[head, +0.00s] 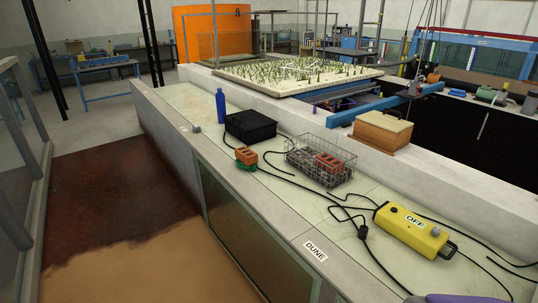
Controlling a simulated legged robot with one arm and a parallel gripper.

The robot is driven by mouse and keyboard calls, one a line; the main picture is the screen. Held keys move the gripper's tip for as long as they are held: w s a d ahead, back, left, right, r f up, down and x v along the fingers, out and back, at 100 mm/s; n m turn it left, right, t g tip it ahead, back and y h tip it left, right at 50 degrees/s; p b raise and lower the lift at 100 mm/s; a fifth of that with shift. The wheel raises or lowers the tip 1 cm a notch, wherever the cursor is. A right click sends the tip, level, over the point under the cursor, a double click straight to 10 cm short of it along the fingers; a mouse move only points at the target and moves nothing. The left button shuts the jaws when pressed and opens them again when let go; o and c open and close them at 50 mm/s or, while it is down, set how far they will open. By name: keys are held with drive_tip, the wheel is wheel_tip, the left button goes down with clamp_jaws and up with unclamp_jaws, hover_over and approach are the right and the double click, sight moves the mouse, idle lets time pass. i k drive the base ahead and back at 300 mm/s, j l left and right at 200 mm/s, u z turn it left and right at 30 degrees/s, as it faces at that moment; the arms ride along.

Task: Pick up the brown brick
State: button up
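An orange-brown brick (246,154) with holes in its face sits on the pale ledge, just below the black box in the picture. Something green shows under and beside it. A second, redder brown brick (328,162), also with holes, lies inside a wire basket (318,176) to the right, seen partly through the mesh. I cannot tell from color alone which one is the brown brick.
A black box (250,126), a blue bottle (221,106) and a wooden box (382,131) stand along the ledge. A yellow control box (411,230) marked OFF lies at right, with black cables (362,231) running across the ledge. A sandy flume bed lies at lower left.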

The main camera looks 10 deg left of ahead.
sight(249, 157)
drive_tip(key=i+j, duration=0.8)
drive_tip(key=j, duration=0.2)
drive_tip(key=i+j, duration=1.65)
drive_tip(key=j, duration=0.3)
